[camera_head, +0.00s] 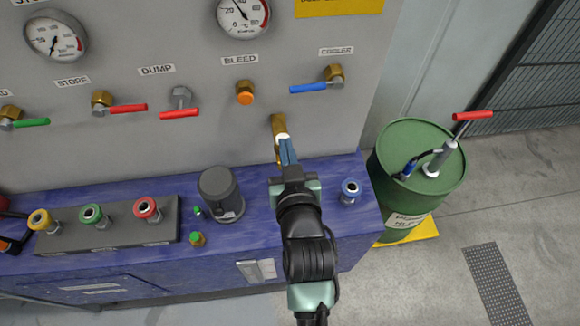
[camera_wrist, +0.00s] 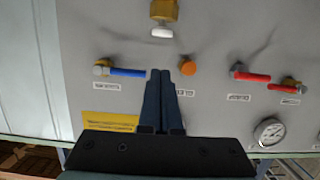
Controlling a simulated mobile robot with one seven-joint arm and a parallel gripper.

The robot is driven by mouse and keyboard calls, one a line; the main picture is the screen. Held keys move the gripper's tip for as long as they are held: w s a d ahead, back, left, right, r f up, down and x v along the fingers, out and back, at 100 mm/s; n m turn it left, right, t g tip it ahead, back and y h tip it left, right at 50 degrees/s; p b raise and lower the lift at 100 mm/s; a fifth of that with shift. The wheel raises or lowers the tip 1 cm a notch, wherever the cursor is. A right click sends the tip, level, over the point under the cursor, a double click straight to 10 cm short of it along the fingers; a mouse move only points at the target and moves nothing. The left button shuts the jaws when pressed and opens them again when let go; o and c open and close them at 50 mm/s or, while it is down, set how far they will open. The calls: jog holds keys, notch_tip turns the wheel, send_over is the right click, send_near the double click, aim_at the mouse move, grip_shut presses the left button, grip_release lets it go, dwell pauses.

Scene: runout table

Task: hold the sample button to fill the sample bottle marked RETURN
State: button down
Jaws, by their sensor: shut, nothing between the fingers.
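My gripper (camera_head: 285,140) is shut and empty, its dark blue fingers pointing at the grey panel; it also shows in the wrist view (camera_wrist: 160,74). In the head view its tips overlap a brass fitting (camera_head: 278,123) with a pale end. In the wrist view this fitting (camera_wrist: 164,10) and its white round end (camera_wrist: 162,32) stand clear above the fingertips in the picture. I cannot tell contact. No sample label is readable on it. A small green-capped bottle (camera_head: 197,239) stands on the blue bench (camera_head: 262,220). No RETURN mark is readable.
The orange BLEED knob (camera_head: 244,93) and blue COOLER lever (camera_head: 309,88) are near the fitting. A green drum (camera_head: 400,145) stands right of the bench.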

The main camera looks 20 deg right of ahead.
jog(key=b+v, duration=0.1)
jog(key=v, duration=0.4)
jog(key=shift+r, duration=0.15)
dwell(0.4)
jog(key=w+a+r+n+t+y+b, duration=0.1)
jog(key=w+a+r+t, duration=0.2)
jog(key=r, duration=0.8)
jog(key=w+a+r+n+t+b, duration=0.1)
jog(key=w+a+r+t+b, duration=0.15)
jog(key=r, duration=0.85)
jog(key=s+a+r+t+y, duration=0.1)
jog(key=s+a+r+t, duration=0.2)
jog(key=r, duration=0.8)
jog(key=s+a+r+n+t+y+b, duration=0.1)
jog(key=s+a+r+t, duration=0.3)
jog(key=r, duration=0.7)
jog(key=shift+s+a+r+y, duration=0.3)
jog(key=shift+s+a+y, duration=0.15)
jog(key=shift+s+y, duration=0.2)
